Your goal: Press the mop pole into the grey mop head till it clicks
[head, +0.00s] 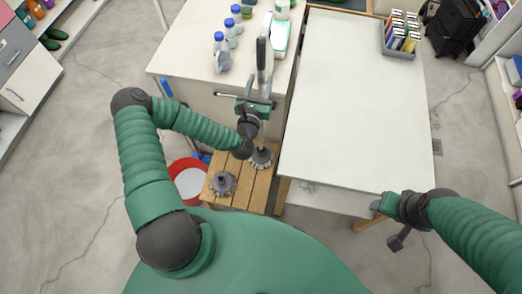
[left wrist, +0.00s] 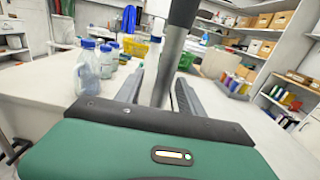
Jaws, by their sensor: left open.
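The mop pole (head: 261,62) is grey with a dark top part and stands about upright between the fingers of my left gripper (head: 257,100). In the left wrist view the pole (left wrist: 170,65) rises between the two fingers (left wrist: 158,92), which are open around it. One greyish mop head (head: 262,158) with a dark socket lies just below my left gripper on a slatted wooden stand (head: 257,190). A second greyish mop head (head: 223,184) lies to its left. The gripper and wrist hide the pole's lower end, so I cannot tell whether it sits in the socket. My right gripper (head: 383,206) is near the white table's front right corner.
A white table (head: 350,100) is right of the stand, mostly clear, with a grey bin (head: 399,53) of boxes at the back. A counter (head: 190,50) behind holds several blue-capped bottles (head: 220,48). A red-rimmed bucket (head: 188,182) stands left of the stand.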

